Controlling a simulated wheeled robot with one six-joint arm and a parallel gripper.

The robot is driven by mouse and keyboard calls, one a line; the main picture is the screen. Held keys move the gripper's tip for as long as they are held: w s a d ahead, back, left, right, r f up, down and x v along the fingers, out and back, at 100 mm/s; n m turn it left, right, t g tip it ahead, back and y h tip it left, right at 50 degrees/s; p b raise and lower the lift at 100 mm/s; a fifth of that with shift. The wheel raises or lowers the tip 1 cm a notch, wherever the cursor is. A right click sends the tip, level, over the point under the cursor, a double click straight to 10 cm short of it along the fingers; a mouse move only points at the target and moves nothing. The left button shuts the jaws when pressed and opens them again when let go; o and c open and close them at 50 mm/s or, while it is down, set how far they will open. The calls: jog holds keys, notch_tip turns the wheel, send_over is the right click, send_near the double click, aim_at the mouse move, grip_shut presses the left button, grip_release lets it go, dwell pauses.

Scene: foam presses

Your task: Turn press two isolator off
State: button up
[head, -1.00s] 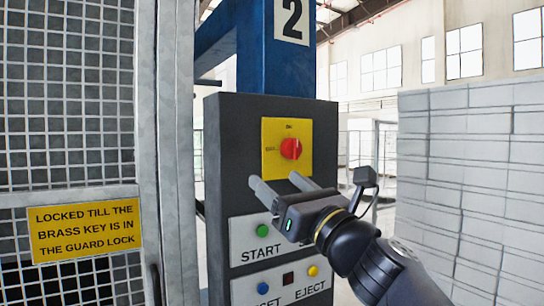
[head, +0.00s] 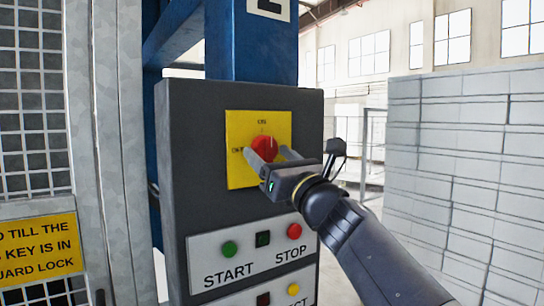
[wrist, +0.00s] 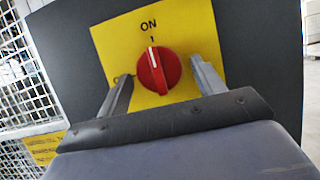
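The isolator is a red rotary knob (head: 264,148) on a yellow plate (head: 240,173), high on the dark control box of press two. In the wrist view the knob (wrist: 158,72) has a white line pointing up to the ON mark (wrist: 149,27). My gripper (head: 268,153) is open in front of the plate. In the wrist view its two fingers (wrist: 163,80) stand apart on either side of the knob, with gaps showing. I cannot tell how far the fingertips are from the plate. The OFF mark is partly hidden there by the left finger.
A mesh guard with a yellow sign (head: 38,250) stands at left. Pale stacked blocks (head: 460,165) stand at right.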

jog(key=c, duration=0.9)
jog(key=shift+o, duration=0.2)
jog(key=shift+n+g+y, duration=0.3)
jog(key=shift+n, duration=0.3)
jog(key=n, duration=0.1)
jog(key=n+g+y+b, duration=0.1)
jog(key=n, duration=0.1)
jog(key=n+g+y+b, duration=0.1)
jog(key=n, duration=0.1)
jog(key=shift+w+d, duration=0.2)
jog(key=shift+d, duration=0.05)
jog(key=n+g, duration=0.1)
jog(key=n, duration=0.2)
jog(key=n+g+y, duration=0.1)
jog(key=n, duration=0.2)
jog(key=shift+w+d+r+g, duration=0.1)
jog(key=shift+d+r+g, duration=0.05)
jog(key=shift+g, duration=0.15)
jog(key=n+g, duration=0.1)
jog(key=n, duration=0.1)
jog(key=n+g, duration=0.1)
jog(key=n, duration=0.3)
jog(key=shift+d+r+n+g+p, duration=0.1)
jog(key=shift+r+n+g+p, duration=0.2)
jog(key=shift+n+g+p, duration=0.1)
jog(key=shift+r+n+g+h+p, duration=0.1)
jog(key=shift+n+g+h+p, duration=0.45)
jog(key=shift+n, duration=1.15)
